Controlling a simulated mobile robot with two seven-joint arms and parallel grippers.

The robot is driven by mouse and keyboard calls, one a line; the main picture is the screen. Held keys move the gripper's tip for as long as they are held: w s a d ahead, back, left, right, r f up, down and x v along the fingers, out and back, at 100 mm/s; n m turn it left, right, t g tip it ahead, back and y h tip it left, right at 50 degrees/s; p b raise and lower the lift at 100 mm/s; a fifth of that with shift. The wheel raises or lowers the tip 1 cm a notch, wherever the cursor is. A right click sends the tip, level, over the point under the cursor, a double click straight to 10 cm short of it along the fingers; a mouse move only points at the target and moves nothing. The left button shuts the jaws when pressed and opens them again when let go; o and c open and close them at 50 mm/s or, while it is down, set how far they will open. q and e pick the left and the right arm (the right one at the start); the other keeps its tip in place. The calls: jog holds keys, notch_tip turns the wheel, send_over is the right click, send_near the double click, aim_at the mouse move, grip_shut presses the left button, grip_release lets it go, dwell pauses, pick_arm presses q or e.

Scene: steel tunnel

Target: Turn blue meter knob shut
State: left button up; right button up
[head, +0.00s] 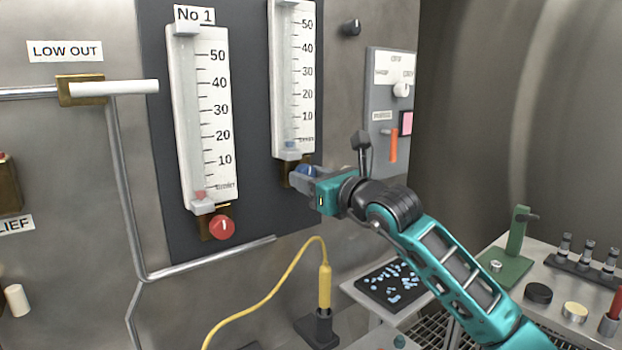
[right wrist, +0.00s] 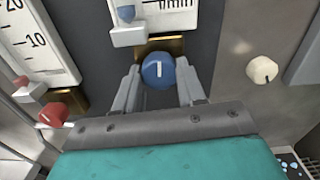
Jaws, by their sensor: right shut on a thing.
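The blue meter knob (head: 304,171) sits on a brass block at the foot of the right-hand meter (head: 293,85), mostly covered by my right gripper (head: 306,180) in the head view. In the right wrist view the round blue knob (right wrist: 158,68) shows a white line standing nearly upright. The fingers of my right gripper (right wrist: 158,88) are on either side of it, shut on it. A blue float (right wrist: 126,13) sits low in the meter's tube. My left gripper is not in view.
A red knob (head: 222,227) sits under the left meter (head: 203,120). To the right are a switch panel (head: 383,75) with an orange handle (head: 393,146) and a bench with a green stand (head: 516,235). A yellow cable (head: 267,295) hangs below the meters.

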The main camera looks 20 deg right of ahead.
jog(key=shift+c, duration=1.1)
jog(key=shift+n+b, duration=0.8)
jog(key=shift+b, duration=0.05)
jog(key=o, duration=1.1)
jog(key=shift+c, duration=0.2)
